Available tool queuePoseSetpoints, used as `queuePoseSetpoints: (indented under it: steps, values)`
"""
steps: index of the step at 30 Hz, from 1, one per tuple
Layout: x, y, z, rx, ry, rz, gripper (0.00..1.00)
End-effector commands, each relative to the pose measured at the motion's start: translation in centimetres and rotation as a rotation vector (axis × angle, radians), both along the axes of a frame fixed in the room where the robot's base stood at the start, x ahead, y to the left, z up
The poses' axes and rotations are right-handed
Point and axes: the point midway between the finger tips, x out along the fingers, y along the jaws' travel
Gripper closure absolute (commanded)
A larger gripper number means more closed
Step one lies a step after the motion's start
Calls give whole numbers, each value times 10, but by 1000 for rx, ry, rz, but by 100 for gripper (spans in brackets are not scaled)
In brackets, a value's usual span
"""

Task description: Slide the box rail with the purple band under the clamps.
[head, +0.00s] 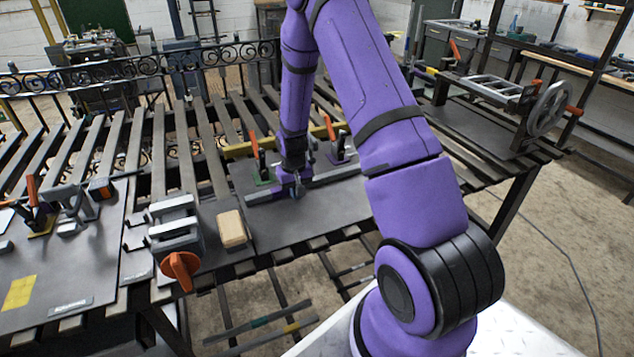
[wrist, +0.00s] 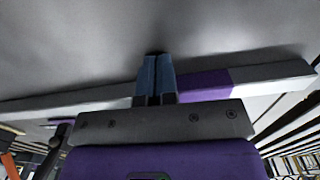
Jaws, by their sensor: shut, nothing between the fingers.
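The box rail (head: 335,175) is a long grey bar lying on a dark steel plate, beside two toggle clamps. It also crosses the wrist view (wrist: 270,76), where its purple band (wrist: 205,84) shows just right of my fingers. I cannot make out the band in the head view. One clamp (head: 258,158) has an orange handle and a green base; the other clamp (head: 338,142) has an orange handle and a purple base. My gripper (head: 294,192) points down at the rail, and its blue fingers (wrist: 157,78) are shut and empty. Whether they touch the rail is unclear.
A yellow bar (head: 238,151) lies behind the clamps. Left of the plate are a tan block (head: 232,229) and a vise-like fixture with an orange knob (head: 180,268). More orange-handled clamps (head: 36,205) stand at the far left. The plate's front part (head: 300,228) is clear.

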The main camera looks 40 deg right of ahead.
Motion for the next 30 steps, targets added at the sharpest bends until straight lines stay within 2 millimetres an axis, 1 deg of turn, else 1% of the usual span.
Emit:
queuePoseSetpoints:
  steps: [30]
  values:
    - [17, -5, 0, 0, 0, 0, 100]
